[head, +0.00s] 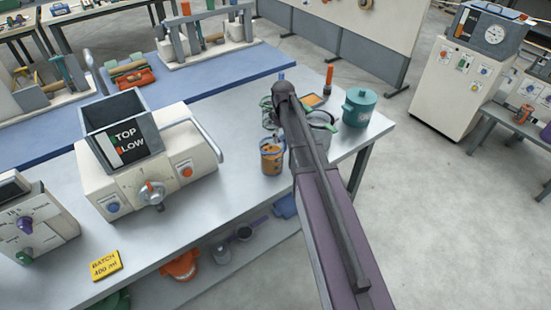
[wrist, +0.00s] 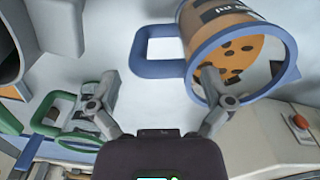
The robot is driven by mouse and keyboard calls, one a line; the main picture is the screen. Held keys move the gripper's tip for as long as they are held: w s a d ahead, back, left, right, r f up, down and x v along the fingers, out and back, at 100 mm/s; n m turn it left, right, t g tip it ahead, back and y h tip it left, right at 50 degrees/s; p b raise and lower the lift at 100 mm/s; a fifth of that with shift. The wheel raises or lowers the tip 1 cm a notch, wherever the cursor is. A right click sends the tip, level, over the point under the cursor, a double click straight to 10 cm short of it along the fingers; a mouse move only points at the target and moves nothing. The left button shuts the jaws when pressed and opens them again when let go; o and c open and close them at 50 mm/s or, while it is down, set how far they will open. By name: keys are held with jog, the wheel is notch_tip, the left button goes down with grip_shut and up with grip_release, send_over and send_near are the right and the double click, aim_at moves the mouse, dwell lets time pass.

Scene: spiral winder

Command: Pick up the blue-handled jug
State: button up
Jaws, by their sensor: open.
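The blue-handled jug (head: 272,160) stands on the grey bench in the head view, clear-walled with orange, dark-spotted contents. In the wrist view the jug (wrist: 242,28) is at the upper right, with its blue rim and dark label showing. Its blue loop handle (wrist: 140,50) points left, ahead of the gap between my fingers. My gripper (wrist: 160,80) is open and empty. Its right finger overlaps the jug's rim in the picture; I cannot tell whether they touch. In the head view my arm hides the gripper.
A green-handled item (wrist: 75,118) lies near my left finger. On the bench, a teal lidded pot (head: 359,108) stands right of my arm, with an orange-topped cylinder (head: 329,79) behind. The bench front is mostly clear.

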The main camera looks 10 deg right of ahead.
jog(key=shift+f+b, duration=0.6)
jog(key=shift+f, duration=0.3)
jog(key=c, duration=1)
